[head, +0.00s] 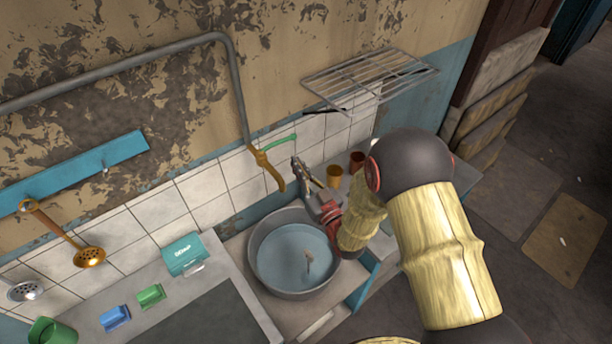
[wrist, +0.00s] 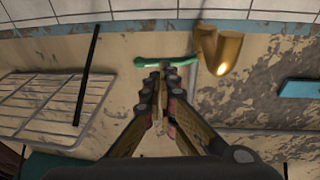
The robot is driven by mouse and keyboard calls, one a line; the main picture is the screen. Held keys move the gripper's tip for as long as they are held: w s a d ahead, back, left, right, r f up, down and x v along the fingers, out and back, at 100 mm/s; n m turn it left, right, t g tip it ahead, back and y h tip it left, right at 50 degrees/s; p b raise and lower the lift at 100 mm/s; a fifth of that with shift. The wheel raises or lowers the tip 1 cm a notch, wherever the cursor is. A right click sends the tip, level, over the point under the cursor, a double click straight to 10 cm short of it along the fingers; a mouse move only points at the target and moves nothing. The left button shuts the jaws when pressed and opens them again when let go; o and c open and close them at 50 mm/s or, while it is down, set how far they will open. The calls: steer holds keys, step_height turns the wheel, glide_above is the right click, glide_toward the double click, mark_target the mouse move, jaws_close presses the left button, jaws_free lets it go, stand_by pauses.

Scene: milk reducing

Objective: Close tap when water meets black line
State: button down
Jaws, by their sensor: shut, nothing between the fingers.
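The brass tap (head: 262,158) sits at the end of a grey pipe, and its spout points down over the basin. Its green handle (head: 281,142) sticks out to the right. A round metal basin (head: 254,262) below holds bluish water (head: 285,250). I cannot make out a black line in it or a stream from the spout. My gripper (head: 297,164) is shut and empty, just right of the tap and below the handle. In the wrist view, its fingertips (wrist: 166,72) are close to the green handle (wrist: 168,61), beside the brass spout (wrist: 222,52); contact is unclear.
A wire rack (head: 370,78) is on the wall at upper right, with a black rod (wrist: 86,75) by it in the wrist view. Two small cups (head: 334,176) stand behind my arm. A teal box (head: 184,254), sponges (head: 151,295) and a green cup (head: 53,331) are at left.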

mark_target(277, 144)
steer(key=x, duration=0.6)
steer(key=shift+w, duration=0.1)
steer(key=b, duration=0.1)
steer(key=w+b, duration=0.1)
steer(key=b, duration=0.1)
steer(key=shift+w+a+b, duration=0.2)
steer(key=shift+a+b, duration=0.05)
steer(key=shift+b, duration=0.05)
steer(key=shift+r, duration=0.25)
